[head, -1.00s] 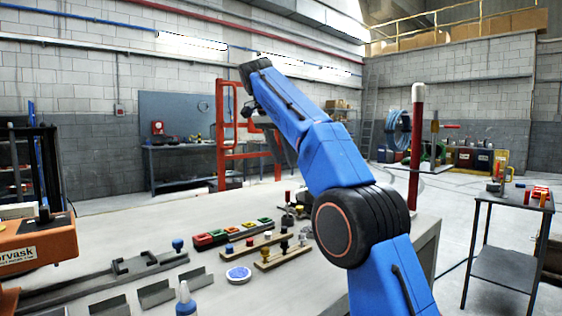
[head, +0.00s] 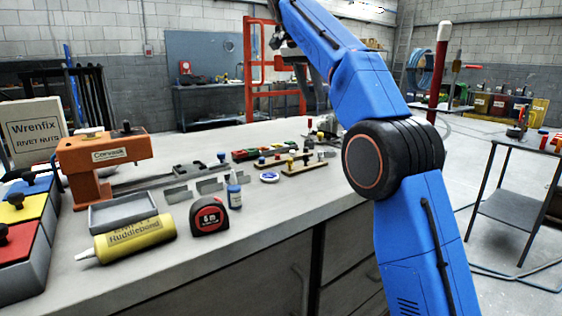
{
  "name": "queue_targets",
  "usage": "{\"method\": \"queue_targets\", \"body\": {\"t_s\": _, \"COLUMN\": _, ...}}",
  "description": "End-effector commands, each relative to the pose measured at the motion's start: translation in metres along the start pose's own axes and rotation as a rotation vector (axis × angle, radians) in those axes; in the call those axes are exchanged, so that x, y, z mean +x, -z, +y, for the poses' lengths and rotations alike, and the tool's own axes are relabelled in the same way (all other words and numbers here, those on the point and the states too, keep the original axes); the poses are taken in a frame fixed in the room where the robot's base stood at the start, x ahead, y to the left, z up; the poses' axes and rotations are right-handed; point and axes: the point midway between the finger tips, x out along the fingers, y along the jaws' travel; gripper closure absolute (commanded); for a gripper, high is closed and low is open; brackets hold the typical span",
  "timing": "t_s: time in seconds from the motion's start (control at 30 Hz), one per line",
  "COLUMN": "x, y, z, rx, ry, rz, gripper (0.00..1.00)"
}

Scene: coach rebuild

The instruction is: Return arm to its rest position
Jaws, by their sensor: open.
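My blue arm (head: 365,85) rises from the lower right and bends at a black round joint (head: 393,160). Its upper link leans up and left, and its top is cut off by the upper edge of the head view. My gripper (head: 317,98) hangs partly hidden behind that link, above the far end of the grey workbench (head: 265,205). It is open, and I see nothing held in it. Its fingertips are small and hard to make out.
On the bench are an orange machine (head: 105,160), a yellow tube (head: 127,239), a tape measure (head: 209,216), a blue-capped bottle (head: 234,192) and a peg board (head: 304,165). A red frame (head: 252,75) stands behind. A dark side table (head: 512,195) stands right, across open floor.

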Motion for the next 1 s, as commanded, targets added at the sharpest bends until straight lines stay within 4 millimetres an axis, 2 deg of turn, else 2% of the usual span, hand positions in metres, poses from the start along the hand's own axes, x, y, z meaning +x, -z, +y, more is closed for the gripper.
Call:
{"method": "queue_targets", "body": {"t_s": 0.37, "x": 0.000, "y": 0.008, "z": 0.021, "rx": -0.059, "ry": 0.014, "rz": -0.005, "gripper": 0.60}}
{"method": "queue_targets", "body": {"t_s": 0.63, "x": 0.003, "y": 0.015, "z": 0.050, "rx": -0.135, "ry": 0.033, "rz": -0.011, "gripper": 0.60}}
{"method": "queue_targets", "body": {"t_s": 0.77, "x": 0.007, "y": 0.018, "z": 0.074, "rx": -0.190, "ry": 0.048, "rz": -0.017, "gripper": 0.60}}
{"method": "queue_targets", "body": {"t_s": 1.0, "x": 0.024, "y": 0.013, "z": 0.135, "rx": -0.322, "ry": 0.089, "rz": -0.030, "gripper": 0.60}}
